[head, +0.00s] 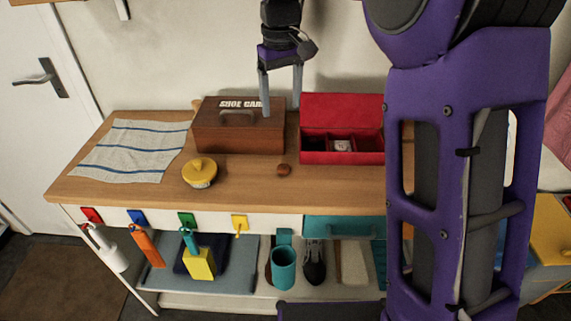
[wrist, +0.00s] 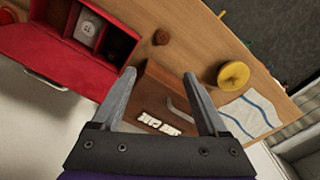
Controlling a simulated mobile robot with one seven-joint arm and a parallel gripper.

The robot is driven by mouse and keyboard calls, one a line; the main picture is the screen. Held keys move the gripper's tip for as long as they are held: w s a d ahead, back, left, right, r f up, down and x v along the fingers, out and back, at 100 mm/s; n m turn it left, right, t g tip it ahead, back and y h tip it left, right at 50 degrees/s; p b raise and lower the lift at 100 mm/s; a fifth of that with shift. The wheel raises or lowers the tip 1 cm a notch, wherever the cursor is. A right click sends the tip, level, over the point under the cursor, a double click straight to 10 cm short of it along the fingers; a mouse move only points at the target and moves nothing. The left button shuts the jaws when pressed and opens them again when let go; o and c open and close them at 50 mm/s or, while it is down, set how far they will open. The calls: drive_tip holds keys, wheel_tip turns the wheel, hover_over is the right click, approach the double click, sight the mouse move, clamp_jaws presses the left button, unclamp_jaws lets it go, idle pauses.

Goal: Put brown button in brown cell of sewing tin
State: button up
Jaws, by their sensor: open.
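The brown button (head: 284,170) lies flat on the wooden tabletop, in front of the gap between the shoe care box and the sewing tin. It also shows in the wrist view (wrist: 161,37). The red sewing tin (head: 342,157) stands open with its lid raised at the back. In the wrist view the tin (wrist: 50,45) shows a white button (wrist: 87,33) in one cell; the other cells look dark and their colours are hard to tell. My gripper (head: 281,108) is open and empty, fingers pointing down, above the shoe care box area and apart from the brown button.
The brown shoe care box (head: 240,139) stands left of the tin, close below my gripper. A yellow round container (head: 200,174) and a striped cloth (head: 132,150) lie further left. The tabletop's front strip around the button is clear. My arm hides the table's right end.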

drive_tip(key=b, duration=0.3)
hover_over(283, 166)
drive_tip(key=f, duration=1.1)
drive_tip(key=shift+a+f, duration=0.2)
drive_tip(key=shift+a, duration=0.1)
drive_tip(key=f, duration=0.5)
drive_tip(key=shift+s+d+f+b, duration=0.1)
drive_tip(key=shift+d+f+b, duration=0.15)
drive_tip(key=shift+f+b, duration=0.1)
drive_tip(key=shift+r, duration=0.1)
clamp_jaws()
